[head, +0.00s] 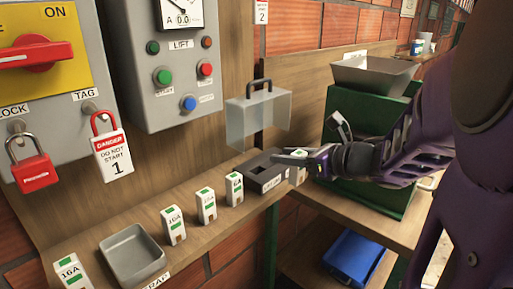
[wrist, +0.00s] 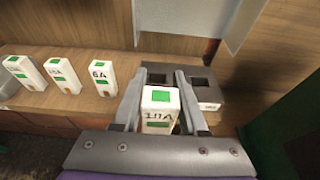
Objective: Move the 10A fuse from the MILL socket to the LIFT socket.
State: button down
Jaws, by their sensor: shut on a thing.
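My gripper (head: 298,160) is shut on the white 10A fuse (wrist: 158,108), which has green marks. The fuse is upright between the fingers in the wrist view, and the fuse (head: 297,175) also shows beside the block in the head view. The dark socket block (head: 252,174) sits on the shelf. In the wrist view its left opening (wrist: 156,78) and right opening (wrist: 196,86) both look dark and empty. The fuse appears in front of the block, out of both openings. The block's labels are too small to read, so I cannot tell which is MILL or LIFT.
Spare fuses stand left of the block: a 6A fuse (head: 235,189) and several others. A grey tray (head: 132,255) lies among them. A clear cover with a black handle (head: 259,118) hangs above the block. A green machine (head: 345,165) stands close on the right.

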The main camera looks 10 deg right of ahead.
send_over(250, 166)
jog(key=shift+w+f, duration=0.1)
jog(key=shift+f, duration=0.3)
dwell(0.7)
jog(key=shift+w+a+f+b, duration=0.1)
jog(key=shift+f+b, duration=0.05)
jog(key=shift+b, duration=0.35)
jog(key=shift+b, duration=0.4)
dwell(0.6)
jog(key=shift+f, duration=2.15)
dwell(2.6)
